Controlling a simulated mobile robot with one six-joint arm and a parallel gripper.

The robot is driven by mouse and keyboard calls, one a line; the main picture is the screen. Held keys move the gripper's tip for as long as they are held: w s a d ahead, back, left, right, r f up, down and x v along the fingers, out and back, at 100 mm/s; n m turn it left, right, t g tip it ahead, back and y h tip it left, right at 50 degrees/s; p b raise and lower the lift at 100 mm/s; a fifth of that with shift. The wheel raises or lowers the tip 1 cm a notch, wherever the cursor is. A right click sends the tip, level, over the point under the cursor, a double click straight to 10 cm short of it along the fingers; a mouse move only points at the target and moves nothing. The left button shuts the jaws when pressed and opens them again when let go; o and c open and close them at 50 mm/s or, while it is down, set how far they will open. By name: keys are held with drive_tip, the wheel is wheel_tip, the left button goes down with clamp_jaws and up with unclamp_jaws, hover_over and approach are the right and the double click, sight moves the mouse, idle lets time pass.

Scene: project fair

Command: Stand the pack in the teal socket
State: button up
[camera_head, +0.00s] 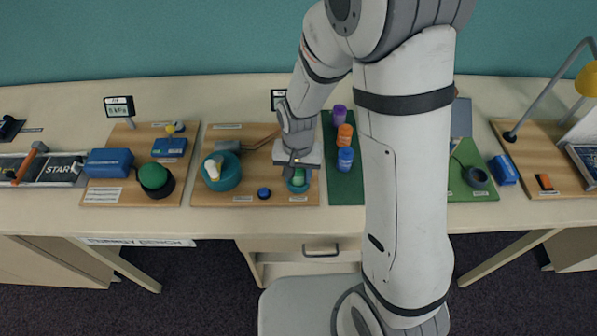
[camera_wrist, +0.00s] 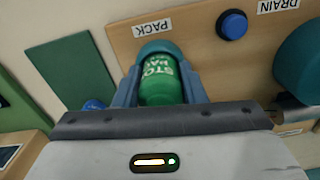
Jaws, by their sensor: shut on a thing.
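The pack is a green cylinder (camera_wrist: 160,84) with white lettering. It also shows in the head view (camera_head: 299,175), below my wrist. My gripper (camera_wrist: 159,72) is shut on it, one finger on each side. The teal socket (camera_wrist: 156,47) shows around the pack's far end in the wrist view, beside the PACK label. In the head view the socket (camera_head: 297,188) is at the board's front right, directly under the pack. The pack looks roughly upright and in line with the socket. Its lower end is hidden, so I cannot tell how deep it sits.
On the same wooden board (camera_head: 235,190) are a blue button (camera_head: 264,193) and a teal round housing with a pale handle (camera_head: 222,172). A green mat (camera_head: 344,185) with purple, orange and blue cylinders lies just right. Another board with a green dome (camera_head: 153,176) is left.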

drive_tip(key=shift+f, duration=0.25)
drive_tip(key=o, duration=0.7)
drive_tip(key=shift+o, duration=0.2)
drive_tip(key=shift+r, duration=0.1)
drive_tip(key=shift+r+p, duration=3.75)
drive_tip(key=shift+r, duration=1.75)
drive_tip(key=s+d+r+n+t+b, duration=0.2)
drive_tip(key=s+d+r+b, duration=0.4)
drive_tip(key=s+d+r, duration=0.6)
drive_tip(key=shift+s+d+r+t+b, duration=0.2)
drive_tip(key=shift+s+d+t+b, duration=0.15)
drive_tip(key=shift+t, duration=0.35)
